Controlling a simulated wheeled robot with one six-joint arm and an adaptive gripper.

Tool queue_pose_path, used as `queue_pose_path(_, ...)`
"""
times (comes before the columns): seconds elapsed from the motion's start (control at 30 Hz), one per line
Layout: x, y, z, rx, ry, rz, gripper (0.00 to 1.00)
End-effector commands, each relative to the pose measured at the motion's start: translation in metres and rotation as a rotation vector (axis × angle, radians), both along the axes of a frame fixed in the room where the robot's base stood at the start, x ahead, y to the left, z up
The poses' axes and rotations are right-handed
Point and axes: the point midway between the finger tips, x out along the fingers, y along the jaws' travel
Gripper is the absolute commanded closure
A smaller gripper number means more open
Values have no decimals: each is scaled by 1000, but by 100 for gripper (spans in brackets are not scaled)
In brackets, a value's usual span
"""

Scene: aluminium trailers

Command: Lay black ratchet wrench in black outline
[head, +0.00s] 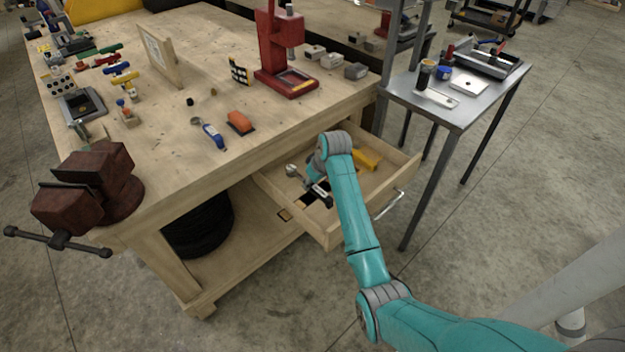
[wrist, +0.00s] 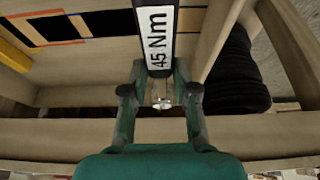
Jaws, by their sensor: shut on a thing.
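The black ratchet wrench (head: 319,192) is in my gripper (head: 311,176), over the open drawer in the head view. It has a silver round head and a white label on the handle. In the wrist view the label on the wrench (wrist: 157,40) reads "45 Nm", and the wrench lies between the fingers of my gripper (wrist: 159,92), which are shut on it. A black outline area (wrist: 52,28) with an orange edge shows on the drawer floor at upper left. My arm and the wrench hide part of the drawer floor in the head view.
The open wooden drawer (head: 268,184) has raised walls and holds a yellow thing (head: 366,158). The workbench top (head: 165,165) above carries a blue-handled tool (head: 213,134), an orange block (head: 240,122) and a red vise (head: 90,185). A tire (head: 200,228) lies below.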

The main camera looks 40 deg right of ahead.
Motion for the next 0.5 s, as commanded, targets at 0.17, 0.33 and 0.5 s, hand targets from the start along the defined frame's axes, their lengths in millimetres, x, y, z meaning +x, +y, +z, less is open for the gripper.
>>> queue_pose_path(0.17,4,0,-11,0,0,0,100)
queue_pose_path(0.33,8,0,-22,0,-1,1,100)
queue_pose_path(0.5,11,0,-32,0,-1,1,100)
